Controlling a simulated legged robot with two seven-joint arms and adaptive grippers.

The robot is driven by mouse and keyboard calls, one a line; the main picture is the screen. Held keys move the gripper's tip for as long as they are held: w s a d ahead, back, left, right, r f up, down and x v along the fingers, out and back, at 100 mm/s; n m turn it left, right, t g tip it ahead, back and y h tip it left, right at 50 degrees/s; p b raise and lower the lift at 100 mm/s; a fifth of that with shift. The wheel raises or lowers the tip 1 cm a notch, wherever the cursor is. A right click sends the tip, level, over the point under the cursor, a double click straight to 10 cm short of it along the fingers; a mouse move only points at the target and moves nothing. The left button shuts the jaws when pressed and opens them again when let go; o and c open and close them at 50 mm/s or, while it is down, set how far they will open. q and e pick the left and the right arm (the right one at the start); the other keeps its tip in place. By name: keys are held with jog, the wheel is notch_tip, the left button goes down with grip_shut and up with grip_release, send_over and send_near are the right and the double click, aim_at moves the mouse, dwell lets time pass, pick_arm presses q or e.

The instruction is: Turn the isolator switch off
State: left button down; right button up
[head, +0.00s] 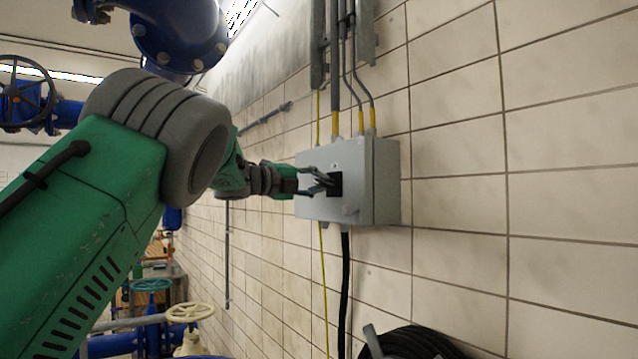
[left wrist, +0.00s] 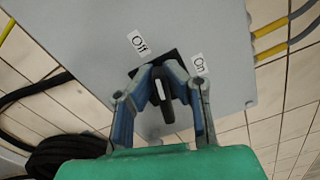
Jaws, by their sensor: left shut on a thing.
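The isolator switch is a grey box (head: 352,205) on the tiled wall, and its face fills the top of the left wrist view (left wrist: 85,40). Its black handle (left wrist: 167,108) stands out from a dark plate, with an "Off" label (left wrist: 138,42) and an "On" label (left wrist: 199,64) beside the plate. My left gripper (head: 322,183) is at the box front. In the left wrist view its two fingers (left wrist: 161,72) are shut on the handle from both sides. The fingers hide part of the handle and plate. I cannot tell exactly which label the handle points at. My right gripper is not in view.
Grey conduits (head: 336,70) with yellow ends enter the box from above. A black cable (head: 345,280) and a thin yellow-green wire run down below it. A coiled black hose (head: 408,344) hangs at the lower wall. Blue pipes (head: 178,32) and valve wheels stand at the left.

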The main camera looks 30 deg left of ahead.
pick_arm(q)
jog(key=shift+f+n, duration=0.75)
jog(key=shift+n, duration=0.45)
jog(key=shift+d+n, duration=0.1)
jog(key=shift+n, duration=0.2)
jog(key=c, duration=1.6)
grip_release()
jog(key=shift+w+r, duration=0.1)
jog(key=shift+r, duration=0.05)
